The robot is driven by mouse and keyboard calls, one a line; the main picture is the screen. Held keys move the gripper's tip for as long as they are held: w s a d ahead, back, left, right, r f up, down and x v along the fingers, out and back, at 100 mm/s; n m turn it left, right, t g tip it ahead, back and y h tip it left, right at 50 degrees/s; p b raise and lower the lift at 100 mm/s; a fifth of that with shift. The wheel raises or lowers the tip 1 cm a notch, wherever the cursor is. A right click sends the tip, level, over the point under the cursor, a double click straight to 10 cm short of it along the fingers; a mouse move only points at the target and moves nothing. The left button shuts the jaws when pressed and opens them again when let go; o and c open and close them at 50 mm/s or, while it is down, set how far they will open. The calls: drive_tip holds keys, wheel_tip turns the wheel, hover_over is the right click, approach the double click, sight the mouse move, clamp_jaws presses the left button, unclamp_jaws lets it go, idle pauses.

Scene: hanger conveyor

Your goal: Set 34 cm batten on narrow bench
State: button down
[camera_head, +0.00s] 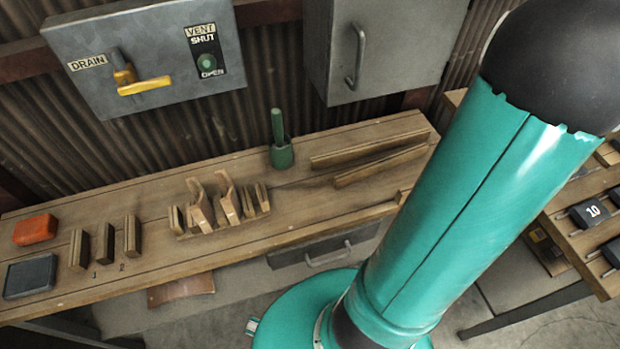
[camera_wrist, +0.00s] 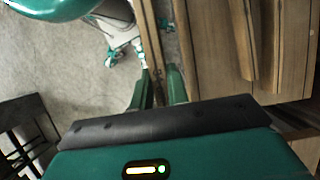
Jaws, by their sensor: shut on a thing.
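In the wrist view my gripper (camera_wrist: 160,80) is shut on a thin wooden batten (camera_wrist: 150,40), which runs up the picture from between the two green fingers. The held batten is over or beside the grey floor, just left of a wooden bench top (camera_wrist: 212,45). I cannot tell its length. In the head view a long, narrow wooden bench (camera_head: 330,205) runs along the corrugated wall. Two battens (camera_head: 370,149) lie at its right end. Two similar strips (camera_wrist: 241,40) lie on the bench top in the wrist view. My gripper is out of the head view.
The bench also holds a green cup (camera_head: 281,154), a rack of wooden pieces (camera_head: 222,207), several upright blocks (camera_head: 105,244), an orange block (camera_head: 35,229) and a dark tray (camera_head: 30,275). Another table (camera_head: 570,240) with numbered black pieces stands at right. A dark stool-like frame (camera_wrist: 28,130) stands on the floor.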

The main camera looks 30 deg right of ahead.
drive_tip(key=shift+d, duration=0.1)
drive_tip(key=shift+w, duration=0.25)
drive_tip(key=shift+w+a+f, duration=0.15)
drive_tip(key=shift+a+f, duration=0.1)
drive_tip(key=shift+a, duration=0.05)
drive_tip(key=w+a+f, duration=0.2)
drive_tip(key=w+f, duration=0.1)
drive_tip(key=w+a+f, duration=0.1)
drive_tip(key=w+f, duration=0.1)
drive_tip(key=w, duration=0.2)
drive_tip(key=w+a+f, duration=0.2)
drive_tip(key=w+f, duration=0.1)
drive_tip(key=shift+w+a+f, duration=0.3)
drive_tip(key=shift+w+a, duration=0.05)
drive_tip(key=shift+w, duration=0.05)
drive_tip(key=shift+w+a+f, duration=0.1)
drive_tip(key=shift+w+f, duration=0.1)
drive_tip(key=shift+f, duration=0.8)
drive_tip(key=shift+w+a+f, duration=0.1)
drive_tip(key=shift+w+f, duration=0.05)
drive_tip(key=shift+f, duration=0.8)
drive_tip(key=shift+f, duration=0.15)
drive_tip(key=c, duration=1.4)
unclamp_jaws()
drive_tip(key=shift+o, duration=0.2)
